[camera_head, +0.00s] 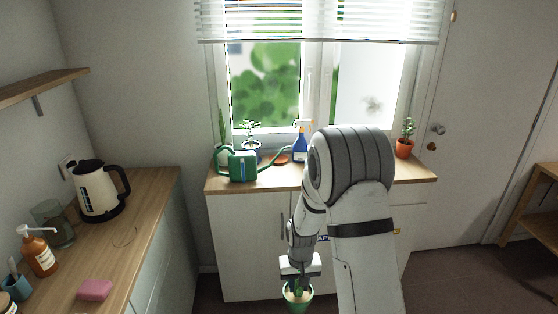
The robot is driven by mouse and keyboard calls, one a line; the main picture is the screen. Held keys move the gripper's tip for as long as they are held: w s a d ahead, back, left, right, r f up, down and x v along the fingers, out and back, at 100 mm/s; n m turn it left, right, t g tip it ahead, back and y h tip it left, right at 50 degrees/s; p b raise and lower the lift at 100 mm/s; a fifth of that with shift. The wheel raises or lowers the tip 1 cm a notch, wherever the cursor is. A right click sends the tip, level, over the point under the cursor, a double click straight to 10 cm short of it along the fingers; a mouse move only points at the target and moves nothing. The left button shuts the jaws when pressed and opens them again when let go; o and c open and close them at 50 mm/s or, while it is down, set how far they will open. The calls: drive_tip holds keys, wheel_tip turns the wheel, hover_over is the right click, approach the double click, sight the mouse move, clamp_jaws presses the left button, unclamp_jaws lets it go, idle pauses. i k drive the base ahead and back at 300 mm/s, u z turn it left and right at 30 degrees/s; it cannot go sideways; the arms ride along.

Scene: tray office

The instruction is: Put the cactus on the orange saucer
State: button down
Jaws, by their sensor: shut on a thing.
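My gripper (299,276) hangs low in front of the window cabinet, pointing down. The pot is upright, in the air, and partly hidden by the gripper. The orange saucer (281,158) lies on the wooden cabinet top, between the watering can and the spray bottle. It is small in view and partly covered by the can's spout. My gripper is apart from it, lower and nearer to me.
On the cabinet top (275,180) stand a green watering can (242,166), a blue spray bottle (300,147), a leafy plant (251,132), a tall green plant (222,124) and an orange-potted plant (404,148). A counter (135,215) at left holds a kettle (99,191).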

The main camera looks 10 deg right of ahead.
sight(278, 159)
drive_tip(key=u, duration=0.05)
drive_tip(key=i, duration=0.85)
